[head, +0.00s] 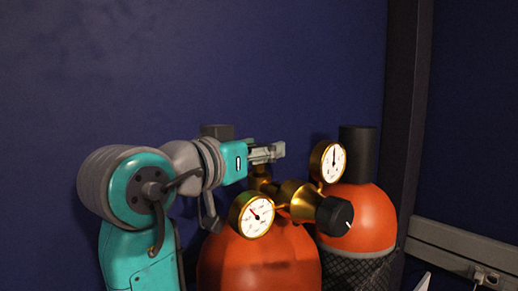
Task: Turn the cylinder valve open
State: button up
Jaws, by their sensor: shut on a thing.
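The front orange cylinder (258,262) stands at the bottom centre of the head view, with a brass valve body (261,182) on top. A brass regulator (294,197) with two white gauges and a black knob (335,215) extends right from it. My gripper (268,152) reaches in from the left, directly above the valve body. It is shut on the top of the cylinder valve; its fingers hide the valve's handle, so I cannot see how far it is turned. The regulator knob is apart from the fingers.
A second orange cylinder (366,215) with a black cap (358,150) and dark mesh stands behind on the right. A dark block (217,131) shows behind my wrist. A dark post (403,110) and a rail (455,247) lie to the right. The space above is free.

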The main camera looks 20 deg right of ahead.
aim_at(259, 145)
jog(key=shift+n+t+y, duration=1.5)
jog(key=shift+t+y, duration=0.1)
jog(key=shift+t, duration=0.1)
jog(key=o, duration=1.2)
jog(key=shift+r, duration=5)
